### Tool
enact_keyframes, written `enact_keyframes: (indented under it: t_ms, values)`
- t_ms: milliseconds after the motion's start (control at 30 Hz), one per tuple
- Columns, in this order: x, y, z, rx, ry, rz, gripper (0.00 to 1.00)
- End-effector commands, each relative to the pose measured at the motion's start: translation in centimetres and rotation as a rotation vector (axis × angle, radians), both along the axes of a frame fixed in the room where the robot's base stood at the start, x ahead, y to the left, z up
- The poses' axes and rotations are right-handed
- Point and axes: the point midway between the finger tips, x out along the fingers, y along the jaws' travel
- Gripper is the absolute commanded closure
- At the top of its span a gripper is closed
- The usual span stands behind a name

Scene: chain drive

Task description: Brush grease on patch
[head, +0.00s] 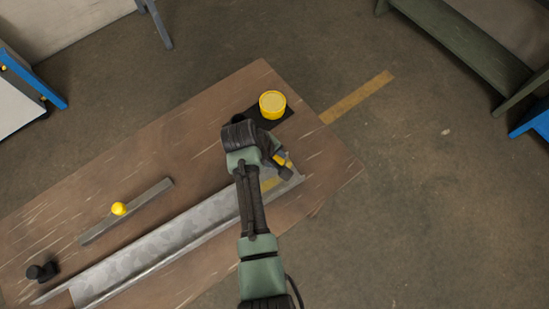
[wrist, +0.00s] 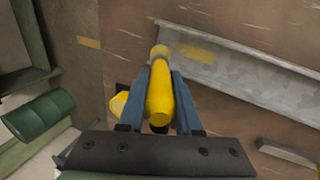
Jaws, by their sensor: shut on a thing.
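My gripper (wrist: 166,80) is shut on a brush with a yellow handle (wrist: 160,98). The brush's far end, by the pale ferrule, points toward the metal channel in the wrist view; its bristles are hard to make out. The patch is a dull yellow rectangle (wrist: 200,52) on the grey channel (wrist: 235,65), just right of the brush end. I cannot tell whether the brush touches the channel. In the head view my gripper (head: 283,163) is over the channel's right end, and the patch (head: 270,183) shows partly behind my arm.
A yellow tin (head: 272,105) stands on a black mat (head: 288,116) at the wooden table's back right corner. A grey bar (head: 150,196) with a yellow knob (head: 119,208) and a black object (head: 42,272) lie at left.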

Motion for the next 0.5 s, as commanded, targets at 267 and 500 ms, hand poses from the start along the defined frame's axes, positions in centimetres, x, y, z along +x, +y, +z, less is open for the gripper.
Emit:
enact_keyframes:
  t_ms: [267, 500]
  values:
    - [0.00, 0.00, 0.01, 0.000, 0.000, 0.000, 1.00]
    - [0.00, -0.01, -0.60, 0.000, 0.000, 0.000, 1.00]
